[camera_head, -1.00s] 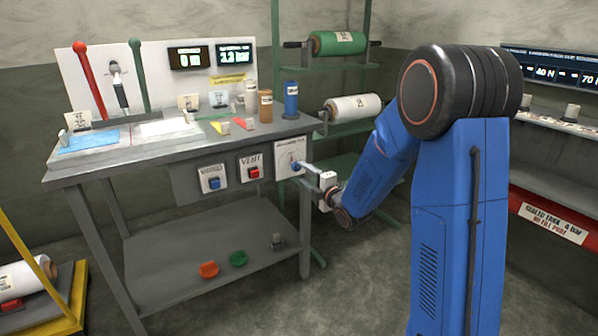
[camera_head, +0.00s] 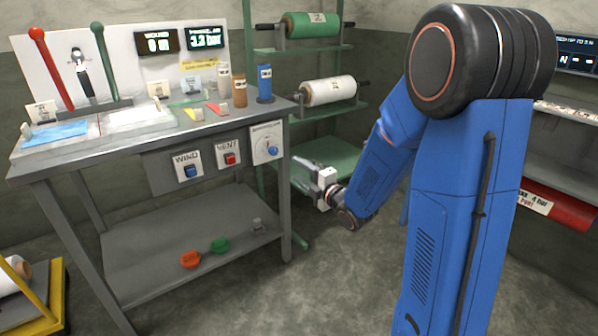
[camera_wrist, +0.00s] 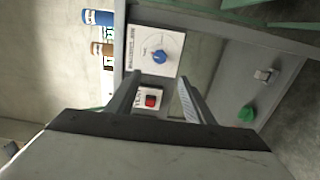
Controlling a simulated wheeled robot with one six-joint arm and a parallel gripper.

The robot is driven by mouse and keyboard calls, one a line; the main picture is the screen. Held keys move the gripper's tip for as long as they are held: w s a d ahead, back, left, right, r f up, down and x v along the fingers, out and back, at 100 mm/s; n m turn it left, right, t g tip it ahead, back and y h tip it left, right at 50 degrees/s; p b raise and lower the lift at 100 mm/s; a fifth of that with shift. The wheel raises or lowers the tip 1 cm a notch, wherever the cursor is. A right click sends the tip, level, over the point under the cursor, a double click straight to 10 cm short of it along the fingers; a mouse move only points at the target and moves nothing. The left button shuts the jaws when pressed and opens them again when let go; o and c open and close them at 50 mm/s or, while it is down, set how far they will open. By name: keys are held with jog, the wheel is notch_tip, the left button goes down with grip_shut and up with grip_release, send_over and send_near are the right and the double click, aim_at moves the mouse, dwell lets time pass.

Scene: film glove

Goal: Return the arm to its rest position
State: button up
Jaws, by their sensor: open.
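My blue arm (camera_head: 462,220) stands at the right of the head view, its forearm angled down and left. My gripper (camera_head: 308,175) is open and empty, to the right of the bench and apart from it. In the wrist view the two fingers (camera_wrist: 160,100) are spread. Beyond them are the white panel with a blue knob (camera_wrist: 160,57) and the red VENT button (camera_wrist: 151,101). In the head view the blue knob (camera_head: 272,150) is on the bench front's right end, left of my gripper.
The grey bench (camera_head: 75,160) carries bottles, cards and two levers. A green rack (camera_head: 325,155) with a green roll (camera_head: 312,25) and a white roll (camera_head: 328,91) stands behind my gripper. Orange (camera_head: 190,259) and green (camera_head: 219,245) pieces lie on the lower shelf. Floor right of the bench is clear.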

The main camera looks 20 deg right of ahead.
jog(key=s+d+r+m+g+h, duration=0.1)
jog(key=s+d+m+g+h, duration=0.2)
jog(key=s+m, duration=0.35)
jog(key=s+d+r+m+g+h, duration=0.2)
jog(key=s+m+g+h, duration=0.1)
jog(key=s+m, duration=0.4)
jog(key=s+a+m+g, duration=0.3)
jog(key=s+m+g, duration=0.3)
jog(key=s, duration=2)
jog(key=shift+s+f+m, duration=0.3)
jog(key=shift+f+m, duration=0.15)
jog(key=shift+m, duration=0.7)
